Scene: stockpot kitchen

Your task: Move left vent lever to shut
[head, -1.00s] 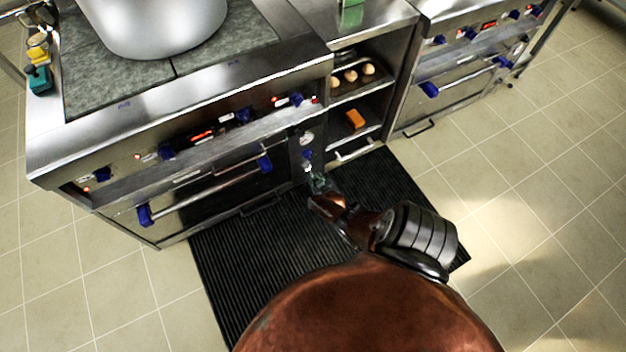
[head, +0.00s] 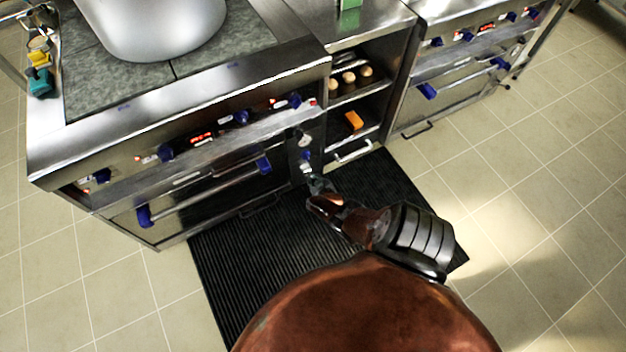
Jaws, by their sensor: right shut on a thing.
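The left vent lever (head: 305,156) appears as a small blue and white fitting on the narrow upright panel right of the left oven, below a round gauge. My right gripper (head: 313,181) reaches this fitting from below and is shut on its lower end. The fingers are small and dark here, so the lever's exact angle and the grip itself are hard to make out. My left gripper is not in view.
The left oven's door handle (head: 205,191) with blue ends runs close left of my right gripper. A large pot (head: 150,25) is on the cooktop. A black ribbed mat (head: 225,265) covers the floor below.

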